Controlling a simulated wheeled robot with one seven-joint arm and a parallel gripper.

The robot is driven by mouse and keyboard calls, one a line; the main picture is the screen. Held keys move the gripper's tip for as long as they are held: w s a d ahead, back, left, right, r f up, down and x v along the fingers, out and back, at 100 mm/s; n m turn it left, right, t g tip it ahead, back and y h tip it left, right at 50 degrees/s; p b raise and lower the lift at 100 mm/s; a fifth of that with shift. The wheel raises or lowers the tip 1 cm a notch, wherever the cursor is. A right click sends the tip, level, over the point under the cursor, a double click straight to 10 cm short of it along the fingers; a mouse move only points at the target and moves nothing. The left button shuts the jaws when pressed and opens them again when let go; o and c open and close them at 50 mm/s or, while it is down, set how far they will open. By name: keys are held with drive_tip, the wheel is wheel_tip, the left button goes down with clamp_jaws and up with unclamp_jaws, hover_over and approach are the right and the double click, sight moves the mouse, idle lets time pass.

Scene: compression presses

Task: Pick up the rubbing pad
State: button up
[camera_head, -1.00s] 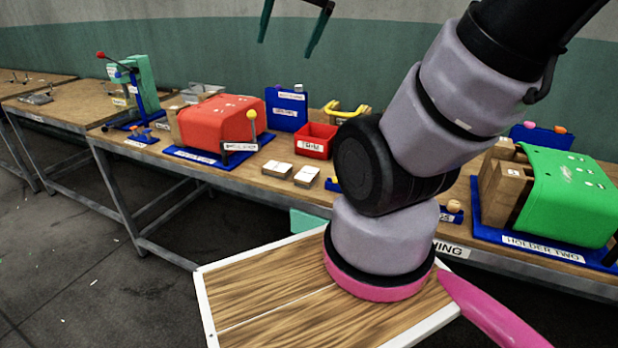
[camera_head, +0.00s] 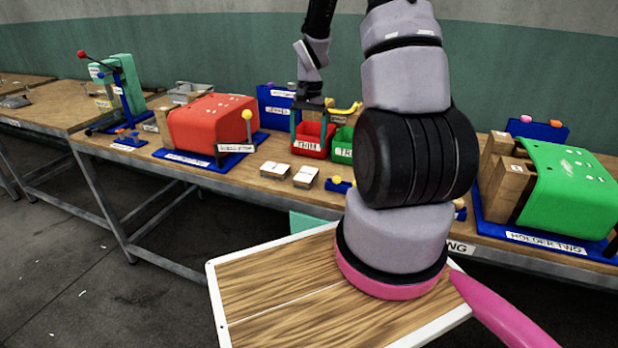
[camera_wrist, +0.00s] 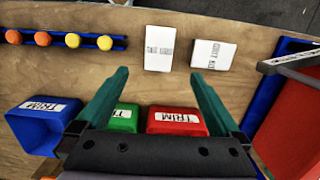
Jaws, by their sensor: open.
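No object is legibly marked as the rubbing pad, so I cannot tell which thing it is. Two pale flat blocks (camera_head: 305,178) with small unreadable print lie side by side near the bench's front edge. In the wrist view, the left block (camera_wrist: 160,48) and the right block (camera_wrist: 213,55) lie beyond the fingertips. My gripper (camera_head: 310,122) is open and empty above the trim bins. Its two teal fingers also show in the wrist view (camera_wrist: 160,78), pointing towards the blocks and apart from them.
A red trim bin (camera_head: 312,139) and green trim bin (camera_head: 343,144) stand under my gripper. A blue trim bin (camera_wrist: 38,125) and a blue rail (camera_wrist: 85,40) with orange and yellow balls are on the left in the wrist view. Red press (camera_head: 210,125) and green press (camera_head: 570,190) flank this area.

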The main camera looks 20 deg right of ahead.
hover_over(306, 173)
drive_tip(key=d, duration=0.1)
drive_tip(key=f, duration=0.6)
drive_tip(key=shift+w+f, duration=0.3)
drive_tip(key=shift+w, duration=0.1)
drive_tip(key=f, duration=0.4)
drive_tip(key=shift+s+a, duration=0.35)
drive_tip(key=shift+s, duration=0.05)
drive_tip(key=shift+f, duration=0.55)
drive_tip(key=shift+f, duration=0.2)
drive_tip(key=c, duration=1.5)
wheel_tip(306, 173, up, 10)
drive_tip(key=shift+r, duration=0.2)
